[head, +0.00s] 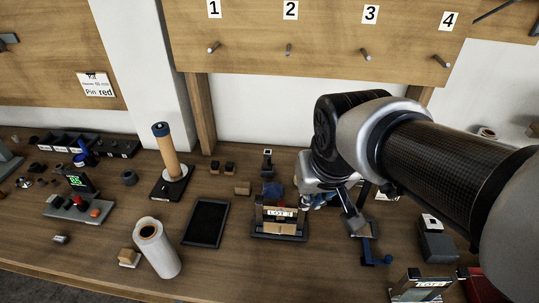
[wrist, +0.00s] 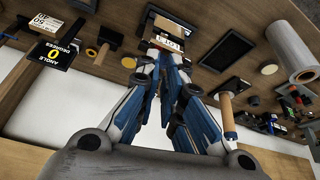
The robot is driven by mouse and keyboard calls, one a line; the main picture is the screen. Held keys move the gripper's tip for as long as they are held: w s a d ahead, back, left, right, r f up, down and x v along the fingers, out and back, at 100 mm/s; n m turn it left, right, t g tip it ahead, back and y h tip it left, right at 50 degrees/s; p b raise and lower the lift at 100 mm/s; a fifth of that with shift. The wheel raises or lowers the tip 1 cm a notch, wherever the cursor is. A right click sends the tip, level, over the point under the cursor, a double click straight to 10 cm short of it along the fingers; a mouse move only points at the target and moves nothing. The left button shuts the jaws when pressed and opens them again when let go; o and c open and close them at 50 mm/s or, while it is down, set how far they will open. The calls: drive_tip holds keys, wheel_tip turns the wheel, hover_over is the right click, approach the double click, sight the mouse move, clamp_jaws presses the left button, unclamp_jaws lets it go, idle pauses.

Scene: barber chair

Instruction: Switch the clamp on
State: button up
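A labelled fixture (head: 279,228) with dark sides and a wooden block stands on the bench in the middle of the head view. Its white label (wrist: 170,43) also shows in the wrist view, just beyond my fingers. A blue part (head: 272,188) sits behind the fixture. My gripper (head: 312,199) is low, close to the fixture's right side; contact is unclear. Its blue and white fingers (wrist: 168,72) converge towards the label, and their tips blend with the things behind.
A dark tablet (head: 206,222) lies left of the fixture. A white roll (head: 157,248) and an upright brown roll on a stand (head: 167,153) stand farther left. A dark grey box (head: 433,240) is at the right. An angle display (wrist: 54,54) shows 0 in the wrist view.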

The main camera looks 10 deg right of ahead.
drive_tip(key=w+f, duration=0.1)
drive_tip(key=w, duration=0.4)
drive_tip(key=w+f+p, duration=0.1)
drive_tip(key=w+f, duration=0.1)
drive_tip(key=w, duration=0.3)
drive_tip(key=w+f+p, duration=0.1)
drive_tip(key=w+f, duration=0.1)
drive_tip(key=w, duration=0.3)
drive_tip(key=shift+d, duration=0.15)
clamp_jaws()
drive_tip(key=w+f+p, duration=0.2)
drive_tip(key=w+f, duration=0.9)
drive_tip(key=f, duration=0.3)
drive_tip(key=shift+w+m, duration=0.25)
drive_tip(key=shift+m, duration=0.15)
drive_tip(key=x, duration=0.3)
drive_tip(key=b+x, duration=0.1)
drive_tip(key=x, duration=0.3)
drive_tip(key=b+x, duration=0.1)
drive_tip(key=x, duration=0.2)
drive_tip(key=shift+s+f, duration=0.3)
drive_tip(key=s, duration=0.1)
drive_tip(key=s+b, duration=0.1)
drive_tip(key=s, duration=0.1)
drive_tip(key=shift+s+a, duration=0.1)
drive_tip(key=shift+a, duration=0.1)
drive_tip(key=shift+s, duration=0.25)
